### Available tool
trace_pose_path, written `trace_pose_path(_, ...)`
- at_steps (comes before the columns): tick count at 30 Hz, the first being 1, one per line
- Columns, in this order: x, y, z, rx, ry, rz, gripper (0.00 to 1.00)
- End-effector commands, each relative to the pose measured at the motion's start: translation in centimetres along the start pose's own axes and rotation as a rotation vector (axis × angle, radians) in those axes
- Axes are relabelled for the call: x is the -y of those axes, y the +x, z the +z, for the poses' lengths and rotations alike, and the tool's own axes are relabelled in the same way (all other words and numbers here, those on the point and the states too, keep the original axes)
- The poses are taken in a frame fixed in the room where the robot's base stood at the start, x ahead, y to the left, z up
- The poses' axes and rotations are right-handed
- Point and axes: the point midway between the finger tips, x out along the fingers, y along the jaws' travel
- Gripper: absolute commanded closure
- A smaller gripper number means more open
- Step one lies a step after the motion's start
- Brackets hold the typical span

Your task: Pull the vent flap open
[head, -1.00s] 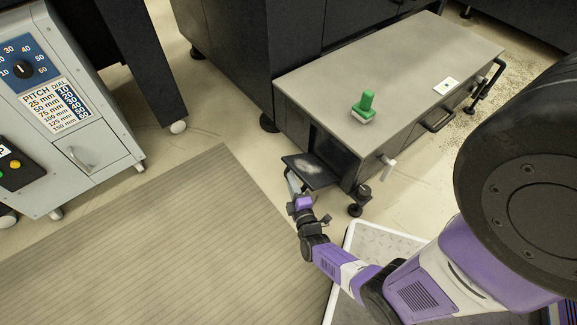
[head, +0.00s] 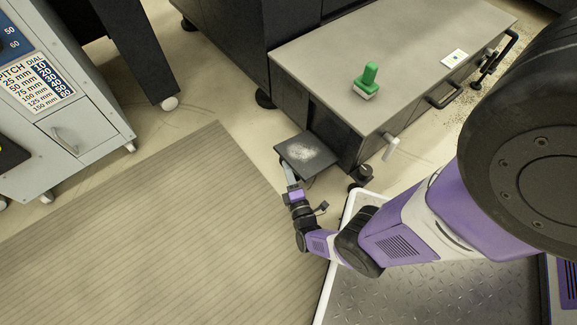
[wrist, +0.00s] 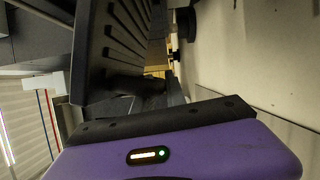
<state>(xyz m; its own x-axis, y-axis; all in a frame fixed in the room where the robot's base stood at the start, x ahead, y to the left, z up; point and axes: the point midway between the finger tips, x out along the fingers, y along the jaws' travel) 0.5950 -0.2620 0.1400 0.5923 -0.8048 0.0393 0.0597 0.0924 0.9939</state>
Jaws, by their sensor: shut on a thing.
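The vent flap (head: 309,157) is a dark plate with a pale dusty patch on its face. It juts out from the near left end of the grey-topped cabinet (head: 420,60). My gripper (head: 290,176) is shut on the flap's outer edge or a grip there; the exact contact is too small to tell. In the wrist view a dark ridged panel (wrist: 112,48), apparently the flap, stands close beyond my purple gripper body. The fingertips are hidden there.
A green-handled stamp (head: 367,82) and a small white card (head: 454,58) lie on the cabinet top. A ribbed mat (head: 150,230) covers open floor at left. A grey console (head: 62,110) stands far left.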

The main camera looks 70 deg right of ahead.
Motion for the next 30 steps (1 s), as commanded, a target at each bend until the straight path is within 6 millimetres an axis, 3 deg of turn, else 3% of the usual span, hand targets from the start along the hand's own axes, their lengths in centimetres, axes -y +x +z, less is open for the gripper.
trace_pose_path(1, 0.05, 0.7, 0.04, 0.016, 0.011, 0.002, 1.0)
trace_pose_path(29, 0.74, 0.12, -0.36, 0.021, 0.015, 0.005, 1.0)
trace_pose_path(30, 0.73, 0.12, -0.36, 0.021, 0.015, 0.005, 0.78)
